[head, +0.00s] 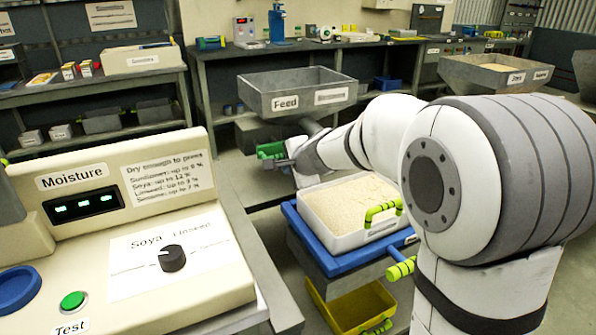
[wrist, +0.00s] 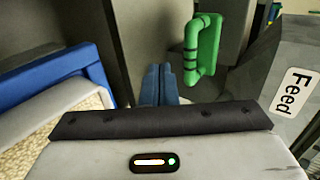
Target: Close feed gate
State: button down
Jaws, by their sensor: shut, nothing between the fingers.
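The grey feed hopper (head: 300,92) carries a "Feed" label and stands at the back centre in the head view. Its grey wall (wrist: 298,65) shows at the right in the wrist view. A green handle (wrist: 203,47) with dark bands is mounted on a grey surface; I take it for the feed gate's handle. It also shows in the head view (head: 269,150), below the hopper and partly behind my gripper. My gripper (wrist: 161,72) is shut and empty. Its fingertips are just left of the handle in the wrist view, apparently apart from it. The gate plate's position is unclear.
A white tray of pale meal (head: 345,203) sits on a blue-edged cart (head: 327,262) below my arm. A yellow bin (head: 352,307) is beneath. The moisture tester (head: 120,235) fills the left foreground. Another hopper (head: 495,75) stands at the back right.

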aim_at(273, 153)
jog(key=shift+w+a+r+p, duration=0.15)
jog(key=shift+w+a+r, duration=0.1)
jog(key=shift+w, duration=0.4)
jog(key=shift+w+a+r+p, duration=0.15)
jog(key=shift+w+a+r, duration=0.1)
jog(key=shift+w, duration=0.35)
jog(key=w, duration=0.1)
jog(key=w+a+p, duration=0.1)
jog(key=w+p, duration=0.1)
jog(key=w, duration=0.1)
jog(key=shift+w+a, duration=0.1)
jog(key=shift+a, duration=0.25)
jog(key=shift+w+a+r, duration=0.1)
jog(key=shift+w, duration=0.05)
